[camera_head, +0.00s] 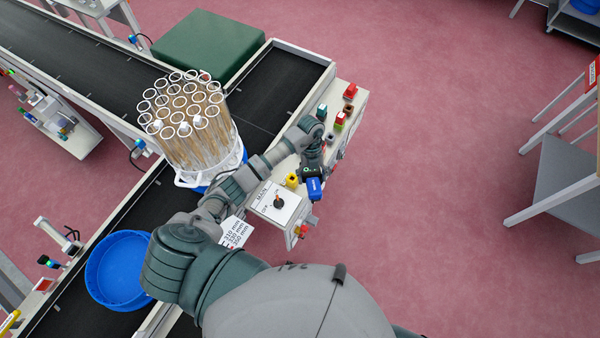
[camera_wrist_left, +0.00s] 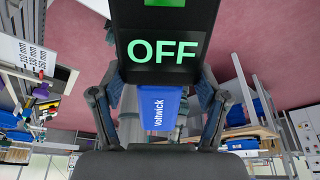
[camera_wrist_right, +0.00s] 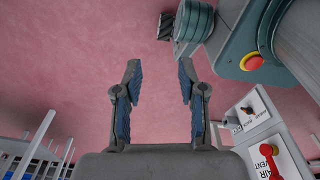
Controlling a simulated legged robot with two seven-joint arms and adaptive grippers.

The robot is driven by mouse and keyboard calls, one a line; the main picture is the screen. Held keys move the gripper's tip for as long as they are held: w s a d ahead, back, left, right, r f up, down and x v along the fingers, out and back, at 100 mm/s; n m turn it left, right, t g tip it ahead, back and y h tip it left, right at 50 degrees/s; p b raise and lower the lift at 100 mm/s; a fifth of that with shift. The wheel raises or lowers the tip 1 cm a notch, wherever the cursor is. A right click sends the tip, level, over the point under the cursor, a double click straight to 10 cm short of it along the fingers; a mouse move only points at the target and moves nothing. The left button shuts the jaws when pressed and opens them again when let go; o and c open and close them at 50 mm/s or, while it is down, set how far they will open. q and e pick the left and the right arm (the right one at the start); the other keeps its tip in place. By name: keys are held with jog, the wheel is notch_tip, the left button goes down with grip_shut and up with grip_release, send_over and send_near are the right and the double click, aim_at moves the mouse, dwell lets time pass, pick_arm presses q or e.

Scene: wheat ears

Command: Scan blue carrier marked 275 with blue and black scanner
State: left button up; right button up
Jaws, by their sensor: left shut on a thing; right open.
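The blue and black scanner (camera_head: 315,188) is in my left gripper (camera_head: 311,173), beside the conveyor's control rail. In the left wrist view its blue body (camera_wrist_left: 158,112), lettered "voltwick", sits between the fingers, and its black head's screen reads "OFF" in green. A round blue carrier (camera_head: 118,270) stands on the conveyor at lower left, with nothing visible inside. Blue also shows under a white basket of clear tubes (camera_head: 190,125), possibly another carrier, mostly hidden. I cannot read the number 275 on either. My right gripper (camera_wrist_right: 160,90) is open and empty, seen only in the right wrist view.
A shelf (camera_head: 570,185) stands far right. The red floor between is clear.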

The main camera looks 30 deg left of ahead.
aim_at(306, 183)
pick_arm(q)
jog(key=n+h+p, duration=0.1)
jog(key=n, duration=0.2)
jog(key=s+a+n+t+p, duration=0.1)
jog(key=n, duration=0.2)
jog(key=s+a+n+t+h+p, duration=0.1)
jog(key=n, duration=0.2)
jog(key=shift+s+r+h, duration=0.2)
jog(key=shift+r+h, duration=0.1)
jog(key=shift+r, duration=0.1)
jog(key=a+f+n+t+b, duration=0.1)
jog(key=a+f+n+b, duration=0.1)
jog(key=a, duration=0.3)
jog(key=shift+s+a+f+n+b, duration=0.3)
jog(key=shift+a+n+b, duration=0.1)
jog(key=shift+b, duration=0.2)
pick_arm(e)
jog(key=s, duration=0.4)
jog(key=shift+d+f, duration=0.35)
jog(key=shift+d, duration=0.05)
pick_arm(q)
jog(key=shift+a, duration=0.1)
pick_arm(e)
jog(key=shift+a+r, duration=0.1)
jog(key=shift+a, duration=0.1)
jog(key=shift+d, duration=0.1)
